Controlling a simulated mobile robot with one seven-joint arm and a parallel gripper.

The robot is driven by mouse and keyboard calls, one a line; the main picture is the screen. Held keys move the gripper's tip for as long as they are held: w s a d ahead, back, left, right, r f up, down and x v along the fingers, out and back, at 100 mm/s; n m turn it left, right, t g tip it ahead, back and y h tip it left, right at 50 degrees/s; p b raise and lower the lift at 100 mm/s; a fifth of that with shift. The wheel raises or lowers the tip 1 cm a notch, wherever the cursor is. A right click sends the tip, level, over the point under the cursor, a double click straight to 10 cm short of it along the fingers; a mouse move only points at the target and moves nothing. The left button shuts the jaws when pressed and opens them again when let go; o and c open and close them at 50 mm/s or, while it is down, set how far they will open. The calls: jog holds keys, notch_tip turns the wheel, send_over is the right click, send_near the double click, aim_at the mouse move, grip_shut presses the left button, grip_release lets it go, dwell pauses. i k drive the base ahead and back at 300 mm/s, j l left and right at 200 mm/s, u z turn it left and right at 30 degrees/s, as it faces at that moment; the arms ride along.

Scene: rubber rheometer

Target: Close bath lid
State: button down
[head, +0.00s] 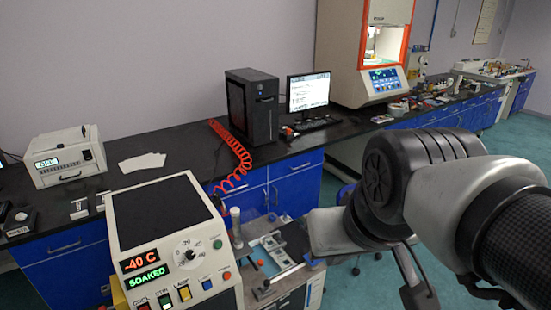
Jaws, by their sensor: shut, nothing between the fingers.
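The bath unit has a cream control cabinet (172,240) at the lower middle left, with a dark sloping top and displays reading "-40 C" and "SOAKED". The low bath (290,288) adjoins it on the right, with a metal rack and small parts showing on top. A faint clear panel, perhaps the lid (262,226), seems to stand raised at the back of the bath; its edges are hard to make out. My gripper (314,262) reaches in from the right, at the bath's right side. It is shut and empty; I cannot tell whether it touches anything.
A black bench with blue cabinets (295,182) runs along the wall behind. It carries a white box instrument (65,156), a black computer tower (252,105), a monitor (308,92) and a tall orange-framed machine (372,50). A red coiled hose (238,150) hangs behind the bath.

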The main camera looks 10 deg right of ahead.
aim_at(294, 233)
jog(key=z, duration=0.2)
jog(key=i+l+u, duration=0.15)
jog(key=u, duration=0.3)
jog(key=i+l+u, duration=0.1)
jog(key=u, duration=0.3)
jog(key=i+l+u, duration=0.15)
jog(key=l, duration=0.2)
jog(key=l+u, duration=0.15)
jog(key=l, duration=0.2)
jog(key=i+l+u, duration=0.15)
jog(key=l, duration=0.25)
jog(key=i+l, duration=0.1)
jog(key=l, duration=0.4)
jog(key=i+l, duration=0.1)
jog(key=l, duration=0.4)
jog(key=i+l+u, duration=0.1)
jog(key=l, duration=0.35)
jog(key=i+l, duration=0.1)
jog(key=l, duration=0.4)
